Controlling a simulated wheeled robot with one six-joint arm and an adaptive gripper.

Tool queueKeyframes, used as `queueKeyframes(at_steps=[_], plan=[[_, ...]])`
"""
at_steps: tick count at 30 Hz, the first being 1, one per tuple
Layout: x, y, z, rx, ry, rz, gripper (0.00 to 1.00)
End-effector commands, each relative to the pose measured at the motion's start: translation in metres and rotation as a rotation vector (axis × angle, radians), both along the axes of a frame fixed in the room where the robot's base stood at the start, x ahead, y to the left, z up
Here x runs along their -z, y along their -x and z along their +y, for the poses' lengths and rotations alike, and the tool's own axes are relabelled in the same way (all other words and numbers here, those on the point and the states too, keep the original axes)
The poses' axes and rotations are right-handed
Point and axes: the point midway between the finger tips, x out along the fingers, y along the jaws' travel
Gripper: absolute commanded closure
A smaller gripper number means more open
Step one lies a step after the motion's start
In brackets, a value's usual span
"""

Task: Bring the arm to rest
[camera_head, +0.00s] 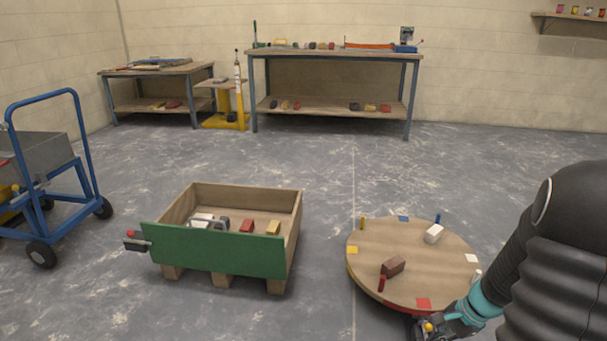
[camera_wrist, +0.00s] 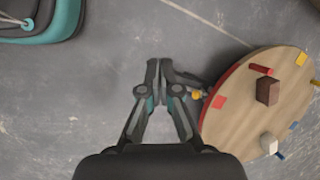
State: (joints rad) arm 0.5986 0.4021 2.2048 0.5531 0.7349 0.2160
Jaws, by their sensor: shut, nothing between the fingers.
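My gripper (camera_wrist: 159,68) is shut and empty in the wrist view, its fingertips together over bare grey floor. In the head view my gripper (camera_head: 424,326) is at the bottom right, in front of the near edge of the round wooden turntable, partly cut off by the frame's lower edge. My arm comes in from the right edge of that view. The turntable (camera_head: 430,262) also shows at the right in the wrist view (camera_wrist: 240,115), beside the gripper.
A brown block (camera_head: 392,266), a white block (camera_head: 433,233) and coloured pegs stand on the turntable. A green-fronted wooden crate (camera_head: 218,252) with several items is left of it. A blue cart (camera_head: 84,150) stands far left; workbenches (camera_head: 335,55) line the back. Open floor lies between.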

Motion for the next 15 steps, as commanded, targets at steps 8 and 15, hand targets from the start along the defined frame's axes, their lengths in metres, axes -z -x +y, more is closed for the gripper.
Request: queueKeyframes(at_steps=[8,15], plan=[[-0.085,0.035,0.046,-0.421,0.148,-0.079,1.0],[-0.144,0.069,0.076,-0.709,0.288,-0.14,1.0]])
